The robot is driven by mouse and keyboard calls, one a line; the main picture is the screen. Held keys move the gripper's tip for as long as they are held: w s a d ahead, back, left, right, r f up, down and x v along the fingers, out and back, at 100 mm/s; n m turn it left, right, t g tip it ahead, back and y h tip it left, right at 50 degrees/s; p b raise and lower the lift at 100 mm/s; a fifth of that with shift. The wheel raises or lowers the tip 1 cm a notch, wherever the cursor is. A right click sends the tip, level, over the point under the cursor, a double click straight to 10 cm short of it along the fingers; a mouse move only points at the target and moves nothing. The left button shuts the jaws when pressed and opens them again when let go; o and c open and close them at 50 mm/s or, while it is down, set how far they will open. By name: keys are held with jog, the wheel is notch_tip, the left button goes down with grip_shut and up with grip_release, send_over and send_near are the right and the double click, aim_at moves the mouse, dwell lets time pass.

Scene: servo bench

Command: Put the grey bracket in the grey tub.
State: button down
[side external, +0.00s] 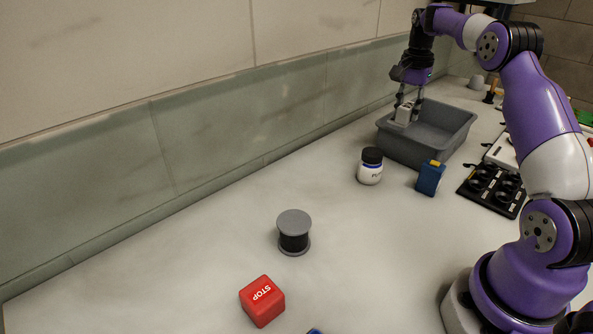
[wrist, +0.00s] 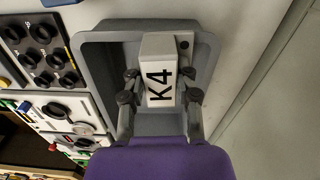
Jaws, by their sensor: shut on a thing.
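The grey tub (side external: 405,150) stands on the bench by the back wall, open at the top; it also fills the middle of the wrist view (wrist: 97,62). My gripper (side external: 408,104) is shut on the grey bracket (side external: 402,117), a pale grey piece. In the wrist view the bracket (wrist: 158,52) shows a black "K4" marking and a dark hole near one corner, with a finger on each side. The bracket is over the tub, near its back-left side in the side view. I cannot tell whether it touches the tub.
A white jar with a black lid (side external: 370,168) and a blue box (side external: 430,180) stand just in front of the tub. A black knob panel (side external: 490,190) lies to the right. A dark spool (side external: 294,232) and a red STOP cube (side external: 262,301) stand nearer the camera.

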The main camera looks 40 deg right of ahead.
aim_at(414, 144)
jog(key=shift+m, duration=0.5)
jog(key=d+f, duration=0.1)
jog(key=f, duration=0.2)
jog(key=s+d+f, duration=0.1)
jog(key=f, duration=0.2)
jog(key=s+d+f, duration=0.1)
jog(key=f, duration=0.3)
jog(key=shift+s, duration=0.25)
jog(key=shift+f, duration=0.15)
jog(key=c, duration=0.6)
grip_release()
